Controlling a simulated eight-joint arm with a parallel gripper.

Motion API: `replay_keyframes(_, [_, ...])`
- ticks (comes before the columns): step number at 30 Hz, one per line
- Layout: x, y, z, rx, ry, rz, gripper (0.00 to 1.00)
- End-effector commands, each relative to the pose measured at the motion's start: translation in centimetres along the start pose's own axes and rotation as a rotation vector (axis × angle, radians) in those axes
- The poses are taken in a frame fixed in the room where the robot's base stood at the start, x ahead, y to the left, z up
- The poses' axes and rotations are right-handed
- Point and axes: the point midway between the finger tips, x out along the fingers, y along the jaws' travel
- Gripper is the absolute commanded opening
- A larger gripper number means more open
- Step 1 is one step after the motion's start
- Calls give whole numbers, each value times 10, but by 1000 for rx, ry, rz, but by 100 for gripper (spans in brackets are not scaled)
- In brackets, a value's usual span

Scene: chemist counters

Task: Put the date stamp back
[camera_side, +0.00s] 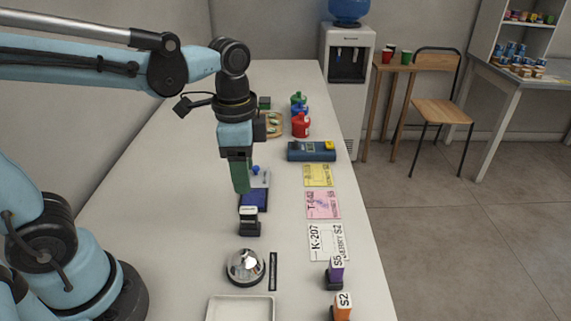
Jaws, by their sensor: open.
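A small black stamp (249,227) with a white label stands upright on the white counter, just in front of a dark blue ink pad (255,203). I cannot read its label, so I cannot tell for certain that it is the date stamp. A purple-topped stamp marked S5 (336,271) and an orange one marked S2 (342,306) stand at the front right. My gripper (240,190) points down with green fingers, open and seemingly empty. In the picture it is just above the black stamp and partly hides the ink pad and a blue-knobbed item (256,171).
A silver bell (245,265), a thin black strip (272,272) and a pale tray (240,298) occupy the front. Yellow, pink and white cards (322,204) line the right side, below a blue device (311,151). Coloured bottles (301,125) stand farther back. The counter's left side is clear.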

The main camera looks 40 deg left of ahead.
Motion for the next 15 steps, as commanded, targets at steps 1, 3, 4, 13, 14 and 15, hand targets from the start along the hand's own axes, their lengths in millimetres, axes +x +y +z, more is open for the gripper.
replay_keyframes(1, [0,-1,3,-37,23,-17,56])
replay_keyframes(3, [0,-2,8,-117,75,-51,56])
replay_keyframes(4, [0,-3,10,-159,104,-69,56])
replay_keyframes(13, [3,-15,30,-595,441,-204,56])
replay_keyframes(14, [3,-16,31,-625,468,-211,56])
replay_keyframes(15, [3,-17,32,-659,499,-217,56])
